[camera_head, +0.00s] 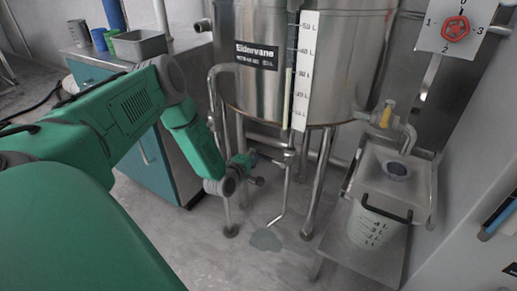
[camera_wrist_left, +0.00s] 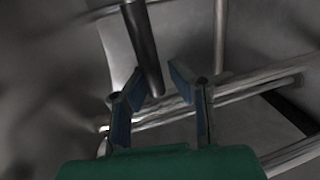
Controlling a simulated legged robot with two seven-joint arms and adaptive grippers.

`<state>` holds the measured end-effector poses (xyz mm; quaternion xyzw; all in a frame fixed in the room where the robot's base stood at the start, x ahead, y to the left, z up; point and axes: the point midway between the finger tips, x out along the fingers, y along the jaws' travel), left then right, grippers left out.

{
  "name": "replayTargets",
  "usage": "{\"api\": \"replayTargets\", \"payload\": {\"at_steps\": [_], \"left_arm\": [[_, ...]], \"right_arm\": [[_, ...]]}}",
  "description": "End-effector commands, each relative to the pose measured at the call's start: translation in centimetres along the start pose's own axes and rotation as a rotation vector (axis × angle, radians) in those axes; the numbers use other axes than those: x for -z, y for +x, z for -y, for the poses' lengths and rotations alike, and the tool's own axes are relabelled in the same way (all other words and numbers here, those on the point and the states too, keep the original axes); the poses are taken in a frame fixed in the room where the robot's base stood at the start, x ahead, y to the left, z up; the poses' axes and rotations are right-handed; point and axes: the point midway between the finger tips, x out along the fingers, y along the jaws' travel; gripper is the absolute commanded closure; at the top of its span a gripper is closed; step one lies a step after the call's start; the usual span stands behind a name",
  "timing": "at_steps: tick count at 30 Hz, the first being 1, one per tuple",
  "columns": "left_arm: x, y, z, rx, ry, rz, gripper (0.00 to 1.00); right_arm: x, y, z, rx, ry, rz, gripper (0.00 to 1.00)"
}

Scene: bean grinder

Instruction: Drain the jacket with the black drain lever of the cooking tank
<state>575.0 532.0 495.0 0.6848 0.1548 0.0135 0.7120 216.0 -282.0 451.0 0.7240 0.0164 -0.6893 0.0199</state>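The steel cooking tank (camera_head: 345,75) stands on legs in the middle of the head view. A thin pipe (camera_head: 287,185) hangs below it and bends toward the floor. My left gripper (camera_head: 256,170) is low in front of the tank's underside, just left of this pipe. In the left wrist view my left gripper (camera_wrist_left: 155,88) is open with nothing between its blue fingers. A dark rod (camera_wrist_left: 143,45) comes down from the top, beyond and between the fingertips. I cannot tell if it is the black drain lever; the lever is not clear in the head view. My right gripper is out of view.
A puddle (camera_head: 265,240) lies on the floor below the pipe. Tank legs (camera_head: 318,185) stand close to the gripper. A teal cabinet (camera_head: 150,155) is at left.

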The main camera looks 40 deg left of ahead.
Motion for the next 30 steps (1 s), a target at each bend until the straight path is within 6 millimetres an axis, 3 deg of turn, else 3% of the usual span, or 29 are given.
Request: {"api": "replayTargets", "payload": {"at_steps": [14, 30], "left_arm": [[-0.2, -0.9, -0.1, -0.001, 0.002, 0.002, 0.65], [0.3, -10.8, 0.3, 0.004, -0.001, 0.0, 0.65]], "right_arm": [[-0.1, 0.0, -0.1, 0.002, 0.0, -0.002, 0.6], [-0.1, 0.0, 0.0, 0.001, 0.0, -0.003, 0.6]]}}
